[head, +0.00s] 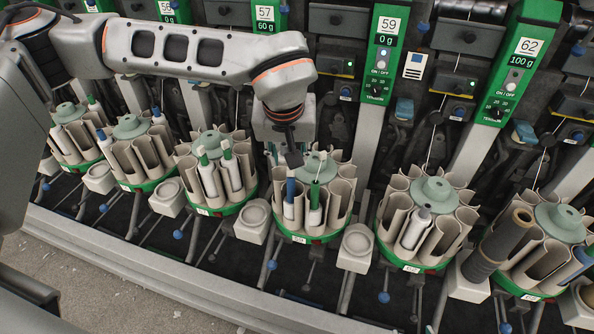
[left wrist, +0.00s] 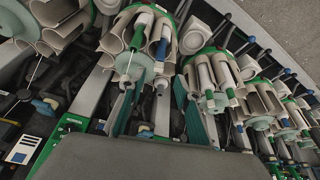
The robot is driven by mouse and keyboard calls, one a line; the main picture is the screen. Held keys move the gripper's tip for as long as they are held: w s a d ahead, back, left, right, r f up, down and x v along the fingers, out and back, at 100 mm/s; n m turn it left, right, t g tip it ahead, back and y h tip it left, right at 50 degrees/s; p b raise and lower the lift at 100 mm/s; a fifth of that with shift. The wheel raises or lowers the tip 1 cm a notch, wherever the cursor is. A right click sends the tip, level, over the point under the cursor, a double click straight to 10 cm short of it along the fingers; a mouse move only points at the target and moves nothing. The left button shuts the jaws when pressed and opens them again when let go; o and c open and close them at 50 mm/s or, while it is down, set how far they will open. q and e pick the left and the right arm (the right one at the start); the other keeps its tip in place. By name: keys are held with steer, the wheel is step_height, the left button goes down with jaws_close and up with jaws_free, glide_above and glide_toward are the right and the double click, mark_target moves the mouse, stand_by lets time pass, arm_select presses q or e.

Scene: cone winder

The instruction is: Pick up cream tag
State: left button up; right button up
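The cream tag (head: 415,66), a small pale card with a dark blue square, is on the machine front between the 59 and 62 units. It also shows at the left edge of the left wrist view (left wrist: 22,150). My left gripper (head: 292,158) points down over the back of a carousel below and left of the tag, well apart from it. In the left wrist view its two teal fingers (left wrist: 155,96) stand apart with no object visibly held between them. My right gripper is not in view.
Carousels with green rims (head: 318,237) and upright holders stand in a row, several carrying bobbins. Green numbered control units (head: 385,45) and (head: 520,60) flank the tag. A blue-capped part (head: 404,108) sits just below it. Bare floor (head: 80,285) lies at the front left.

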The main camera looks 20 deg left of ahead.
mark_target(291, 179)
arm_select(q)
steer(key=shift+w+p+x, duration=0.15)
steer(key=shift+p+x, duration=0.05)
steer(key=shift+x, duration=1.7)
steer(key=shift+w+p+x, duration=0.15)
steer(key=shift+p+x, duration=0.05)
steer(key=shift+x, duration=1.75)
steer(key=shift+r, duration=0.15)
steer(key=shift+c, duration=0.3)
steer(key=c, duration=0.7)
